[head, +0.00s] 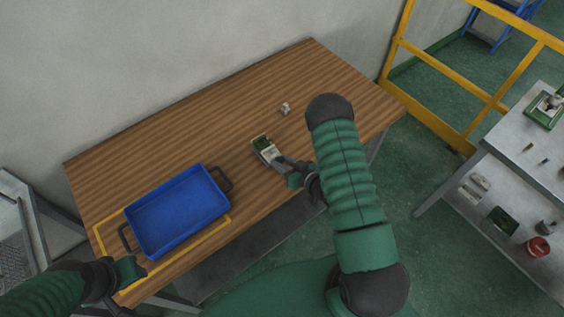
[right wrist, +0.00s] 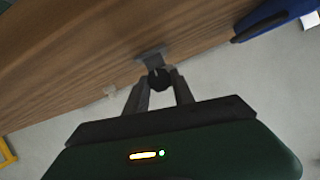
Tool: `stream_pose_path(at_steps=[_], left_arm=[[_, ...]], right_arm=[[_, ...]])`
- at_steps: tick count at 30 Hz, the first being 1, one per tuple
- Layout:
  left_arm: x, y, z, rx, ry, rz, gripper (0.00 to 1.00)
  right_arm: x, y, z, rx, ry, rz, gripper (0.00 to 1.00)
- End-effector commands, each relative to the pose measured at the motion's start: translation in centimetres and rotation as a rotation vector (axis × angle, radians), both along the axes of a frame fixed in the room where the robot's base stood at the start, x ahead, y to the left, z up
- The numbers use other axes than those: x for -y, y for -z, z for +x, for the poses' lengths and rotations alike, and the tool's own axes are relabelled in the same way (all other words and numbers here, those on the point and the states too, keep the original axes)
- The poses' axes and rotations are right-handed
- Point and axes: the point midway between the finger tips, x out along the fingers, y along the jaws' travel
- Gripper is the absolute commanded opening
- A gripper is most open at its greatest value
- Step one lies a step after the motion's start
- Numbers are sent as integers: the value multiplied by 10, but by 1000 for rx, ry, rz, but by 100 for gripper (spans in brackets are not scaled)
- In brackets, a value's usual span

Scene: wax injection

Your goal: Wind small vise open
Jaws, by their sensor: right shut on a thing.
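The small vise (head: 263,146), green with pale grey metal, sits near the front edge of the wooden table, right of the blue tray. My right gripper (head: 286,164) reaches it from the front right. In the right wrist view the fingers (right wrist: 158,88) are shut on a dark round knob (right wrist: 158,76) at the vise's end. The grey metal of the vise (right wrist: 150,56) shows just behind the knob. I cannot tell how far apart the vise jaws are. My left gripper (head: 122,276) is at the lower left, by the table's front edge; its fingers are unclear.
A blue tray (head: 180,210) with dark handles lies inside a yellow outline (head: 205,238) on the table (head: 200,140). A small pale part (head: 285,109) stands behind the vise. A grey shelf cart (head: 505,145) is at right, with a yellow railing (head: 445,70) beyond. The table's back is mostly clear.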

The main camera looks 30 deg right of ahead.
Motion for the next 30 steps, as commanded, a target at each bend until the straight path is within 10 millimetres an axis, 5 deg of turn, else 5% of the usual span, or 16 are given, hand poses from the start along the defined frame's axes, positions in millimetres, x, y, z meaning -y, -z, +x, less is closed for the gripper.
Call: stream_pose_path(at_steps=[11, 30], left_arm=[[0, 7, 0, 0, 0, 0, 36], [0, 49, 0, 0, 0, 0, 36]], right_arm=[[-1, 2, 0, 8, 0, -124, 0], [-8, 7, -1, 47, -4, -702, 0]])
